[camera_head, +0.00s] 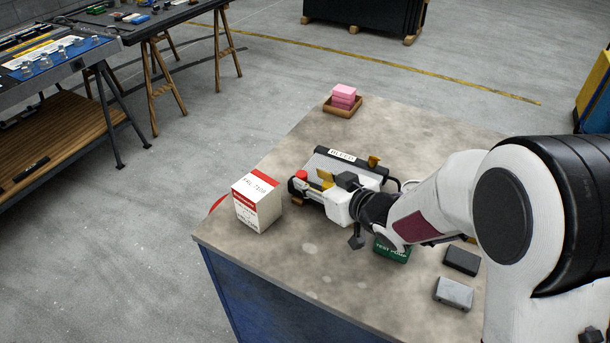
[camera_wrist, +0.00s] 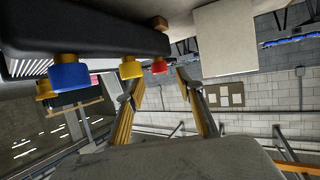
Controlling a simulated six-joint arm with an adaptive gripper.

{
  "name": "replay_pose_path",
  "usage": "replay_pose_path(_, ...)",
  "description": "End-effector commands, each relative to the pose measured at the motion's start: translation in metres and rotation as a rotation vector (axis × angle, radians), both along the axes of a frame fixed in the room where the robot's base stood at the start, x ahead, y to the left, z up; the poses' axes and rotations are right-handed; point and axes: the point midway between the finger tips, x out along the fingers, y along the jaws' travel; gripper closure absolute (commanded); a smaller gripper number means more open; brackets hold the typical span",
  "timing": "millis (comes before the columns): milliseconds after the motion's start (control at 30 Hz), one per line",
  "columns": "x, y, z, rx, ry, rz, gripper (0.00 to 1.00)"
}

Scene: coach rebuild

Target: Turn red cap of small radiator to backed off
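The small radiator (camera_head: 340,160) is a dark, long body lying on the worktop. Its red cap (camera_head: 302,175) shows at its left end; the cap also shows in the wrist view (camera_wrist: 159,66), beside a yellow cap (camera_wrist: 131,68) and a blue cap (camera_wrist: 68,73). My gripper (camera_head: 311,190) is at the left end of the radiator, close to the red cap. In the wrist view its two yellow-padded fingers (camera_wrist: 158,82) are apart, with the red cap in line with the gap. I cannot tell whether they touch the cap. My arm hides part of the radiator.
A red-and-white box (camera_head: 257,203) stands close to the left of my gripper. A wooden tray (camera_head: 335,109) with pink blocks is behind. A green test pump box (camera_head: 392,253) and two dark or grey blocks (camera_head: 454,293) lie right. The front-left worktop (camera_head: 300,265) is clear.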

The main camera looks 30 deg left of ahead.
Motion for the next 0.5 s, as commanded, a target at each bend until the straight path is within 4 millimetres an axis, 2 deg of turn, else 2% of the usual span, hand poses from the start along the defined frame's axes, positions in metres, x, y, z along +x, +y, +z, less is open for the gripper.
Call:
replay_pose_path(200, 0.009, 0.019, -0.009, -0.001, 0.001, 0.001, 0.64)
replay_pose_path(500, 0.017, 0.032, -0.015, 0.000, 0.000, 0.000, 0.64)
